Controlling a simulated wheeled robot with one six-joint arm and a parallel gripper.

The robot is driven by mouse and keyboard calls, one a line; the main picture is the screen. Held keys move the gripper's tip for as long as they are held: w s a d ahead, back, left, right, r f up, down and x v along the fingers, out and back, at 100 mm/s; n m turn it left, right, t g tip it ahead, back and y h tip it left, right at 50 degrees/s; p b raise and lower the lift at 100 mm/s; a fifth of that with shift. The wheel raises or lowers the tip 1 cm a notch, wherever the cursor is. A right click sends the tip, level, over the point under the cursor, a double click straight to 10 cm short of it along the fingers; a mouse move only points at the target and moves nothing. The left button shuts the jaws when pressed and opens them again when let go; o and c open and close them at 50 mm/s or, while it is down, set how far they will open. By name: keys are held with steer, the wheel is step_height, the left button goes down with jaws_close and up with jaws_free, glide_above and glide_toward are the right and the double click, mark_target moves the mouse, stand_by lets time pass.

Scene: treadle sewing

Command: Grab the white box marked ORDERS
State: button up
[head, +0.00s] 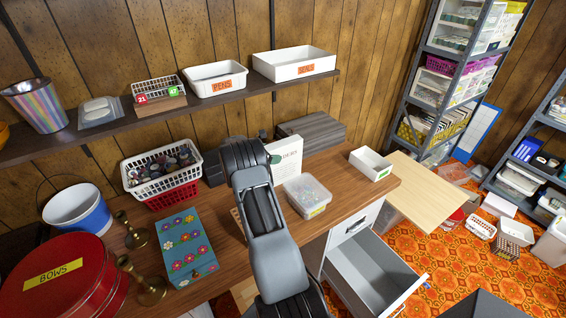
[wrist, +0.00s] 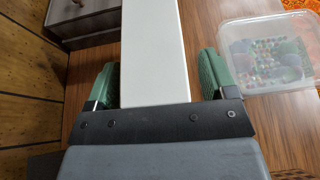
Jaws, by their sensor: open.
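The white box marked ORDERS (head: 289,152) stands upright on the wooden desk in the head view, partly hidden by my arm. In the wrist view its narrow white face (wrist: 153,50) runs up the picture between the fingers. My gripper (wrist: 157,78) is open, with one green finger on each side of the box. A small gap shows on the right side; the left finger is very close to the box, and I cannot tell whether it touches.
A clear tub of beads (head: 307,196) stands just right of the box, also in the wrist view (wrist: 265,60). A grey case (head: 311,130) lies behind. A flowered box (head: 188,248) and a white basket (head: 160,170) are left. An open drawer (head: 372,275) juts out below.

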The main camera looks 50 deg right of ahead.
jaws_close()
stand_by(0.6)
steer(key=shift+r, duration=0.1)
